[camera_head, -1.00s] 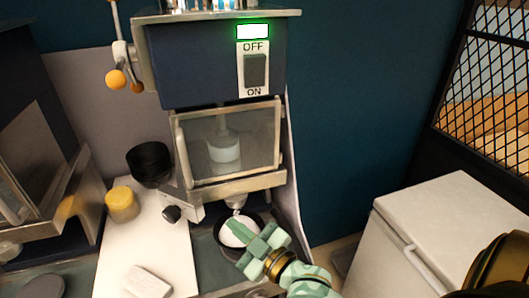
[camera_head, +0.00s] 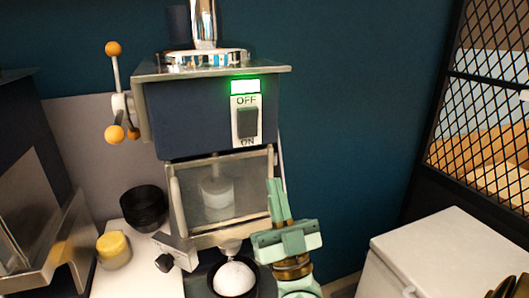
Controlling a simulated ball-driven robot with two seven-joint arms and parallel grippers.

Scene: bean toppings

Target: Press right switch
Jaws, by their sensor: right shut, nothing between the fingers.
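The right switch (camera_head: 247,123) is a dark rocker on a white plate marked OFF above and ON below. It sits on the right of the dark blue machine's (camera_head: 190,115) front. A green-edged light (camera_head: 245,87) glows above it. My right gripper (camera_head: 278,200) is pale green, shut and empty. It points up in front of the right edge of the machine's glass door, below the switch and apart from it. My left gripper is not in view.
A dark bowl with white contents (camera_head: 234,279) stands under the spout. A black bowl stack (camera_head: 144,207) and a yellow-topped container (camera_head: 114,249) stand at the left. A lever with orange knobs (camera_head: 114,48) is on the machine's left side. A white chest (camera_head: 440,250) stands at the right.

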